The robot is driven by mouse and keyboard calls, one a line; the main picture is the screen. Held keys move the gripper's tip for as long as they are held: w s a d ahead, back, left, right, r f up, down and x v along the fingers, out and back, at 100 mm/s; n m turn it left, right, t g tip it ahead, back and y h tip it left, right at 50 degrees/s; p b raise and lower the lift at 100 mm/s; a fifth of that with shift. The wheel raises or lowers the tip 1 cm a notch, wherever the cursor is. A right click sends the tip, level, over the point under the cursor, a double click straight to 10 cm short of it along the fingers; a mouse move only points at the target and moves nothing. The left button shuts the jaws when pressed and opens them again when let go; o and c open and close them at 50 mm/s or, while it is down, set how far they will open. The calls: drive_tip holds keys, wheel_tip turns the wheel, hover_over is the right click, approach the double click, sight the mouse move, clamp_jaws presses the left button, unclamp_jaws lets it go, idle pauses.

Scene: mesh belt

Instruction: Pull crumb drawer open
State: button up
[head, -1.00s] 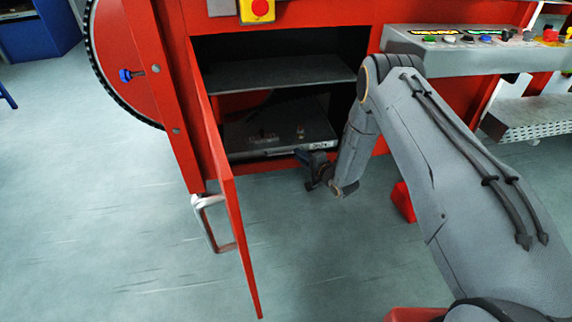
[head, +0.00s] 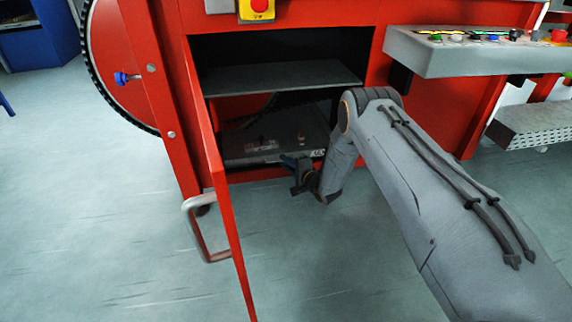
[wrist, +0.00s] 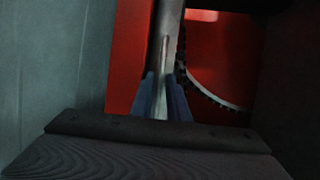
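The crumb drawer (head: 235,150) is a dark, shallow tray low in the open red cabinet, beneath a dark shelf. Its pale front edge runs along the cabinet's bottom opening. In the head view my gripper (head: 287,160) is at the drawer's front, right of its middle. In the wrist view my two blue fingers (wrist: 161,100) lie close on either side of a narrow, pale grey drawer pull (wrist: 160,108) and look shut on it. The picture there is dark, so the exact contact is hard to see. My forearm hides the area right of the drawer.
The red cabinet door (head: 228,220) stands open at the left, its grey handle (head: 192,228) outward. The dark shelf (head: 280,77) spans above the drawer. A grey control panel (head: 470,58) juts out at upper right. The floor in front is clear.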

drive_tip(key=shift+c, duration=0.2)
clamp_jaws()
idle(1.2)
